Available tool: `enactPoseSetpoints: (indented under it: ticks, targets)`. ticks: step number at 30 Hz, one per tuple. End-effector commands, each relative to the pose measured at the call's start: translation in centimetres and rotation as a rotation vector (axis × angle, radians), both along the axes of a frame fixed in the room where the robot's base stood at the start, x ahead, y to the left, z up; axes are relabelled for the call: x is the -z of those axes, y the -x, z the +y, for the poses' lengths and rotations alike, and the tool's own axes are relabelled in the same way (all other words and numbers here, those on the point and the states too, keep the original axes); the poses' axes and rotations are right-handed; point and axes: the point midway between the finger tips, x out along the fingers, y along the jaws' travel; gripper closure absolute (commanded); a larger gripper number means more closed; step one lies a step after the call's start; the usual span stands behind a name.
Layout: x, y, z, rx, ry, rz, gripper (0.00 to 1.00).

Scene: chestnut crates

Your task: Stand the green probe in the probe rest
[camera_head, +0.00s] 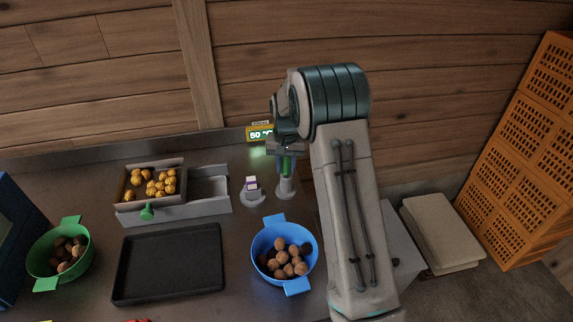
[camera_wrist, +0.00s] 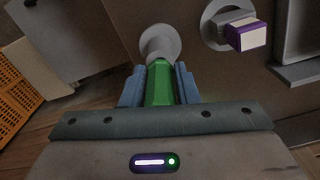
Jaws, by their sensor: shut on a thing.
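The green probe (camera_head: 287,168) is upright between the fingers of my gripper (camera_head: 286,158). In the wrist view the probe (camera_wrist: 159,88) shows between the two blue fingers of my gripper (camera_wrist: 158,76), which is shut on it. The probe rest, a grey round post (camera_head: 286,189), stands directly below, and it also shows in the wrist view (camera_wrist: 157,38). The probe's lower end meets the top of the rest or goes into it; its tip is hidden, so I cannot tell how deep it sits.
A grey holder (camera_head: 253,198) with a purple and white block stands left of the rest. A lit display (camera_head: 261,133) is behind. Nearby are a blue bowl (camera_head: 259,245), a black tray (camera_head: 168,265), a chestnut drawer (camera_head: 150,211) and a green bowl (camera_head: 42,266).

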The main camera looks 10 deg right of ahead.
Motion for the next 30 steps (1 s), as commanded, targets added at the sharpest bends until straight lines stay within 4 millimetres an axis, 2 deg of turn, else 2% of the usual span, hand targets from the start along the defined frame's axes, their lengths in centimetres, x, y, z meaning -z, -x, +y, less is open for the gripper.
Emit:
enactPoseSetpoints:
  ticks: [20,21,23,30]
  targets:
    - [1.8,0.0,0.0,0.000,0.000,-0.001,1.00]
    - [1.6,0.0,0.0,0.000,0.000,-0.001,0.61]
    - [1.6,0.0,0.0,0.000,0.000,-0.001,0.47]
    - [1.6,0.0,0.0,0.000,0.000,0.000,0.47]
